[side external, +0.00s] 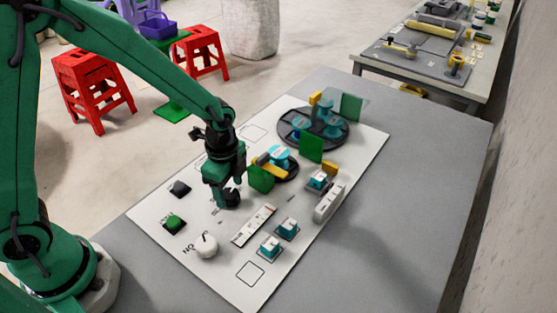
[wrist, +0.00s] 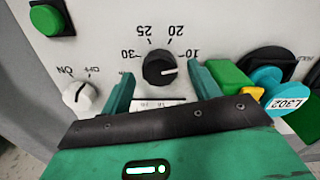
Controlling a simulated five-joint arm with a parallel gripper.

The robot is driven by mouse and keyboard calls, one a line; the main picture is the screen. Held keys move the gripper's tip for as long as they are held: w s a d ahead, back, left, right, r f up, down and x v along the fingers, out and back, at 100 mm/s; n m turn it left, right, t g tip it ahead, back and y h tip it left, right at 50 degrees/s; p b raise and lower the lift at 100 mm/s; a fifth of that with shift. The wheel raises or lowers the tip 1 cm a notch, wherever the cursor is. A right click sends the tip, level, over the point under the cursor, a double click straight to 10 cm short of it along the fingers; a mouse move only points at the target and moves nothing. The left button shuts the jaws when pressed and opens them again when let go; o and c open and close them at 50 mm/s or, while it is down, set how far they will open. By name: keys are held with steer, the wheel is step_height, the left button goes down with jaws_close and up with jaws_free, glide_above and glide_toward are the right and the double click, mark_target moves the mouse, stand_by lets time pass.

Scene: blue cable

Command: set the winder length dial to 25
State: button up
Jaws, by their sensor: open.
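The winder length dial (wrist: 158,66) is a black round knob on the white panel in the wrist view. Marks 30, 25, 20 and 10 stand around it and appear upside down. Its white pointer line points right in the picture, near the 10 mark and away from 25. My green gripper (wrist: 160,72) is open, with one finger on each side of the dial in this view. I cannot tell whether either finger touches it.
A white ON knob (side external: 205,245) and a green button (side external: 174,223) sit on the panel (side external: 150,215). Cyan switches (side external: 270,246) are near its front. Green and yellow blocks and a cyan-topped reel (side external: 280,154) stand close beside my gripper. Bare grey table (side external: 400,200) lies right.

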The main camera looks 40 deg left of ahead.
steer(key=shift+f, duration=0.75)
steer(key=c, duration=1)
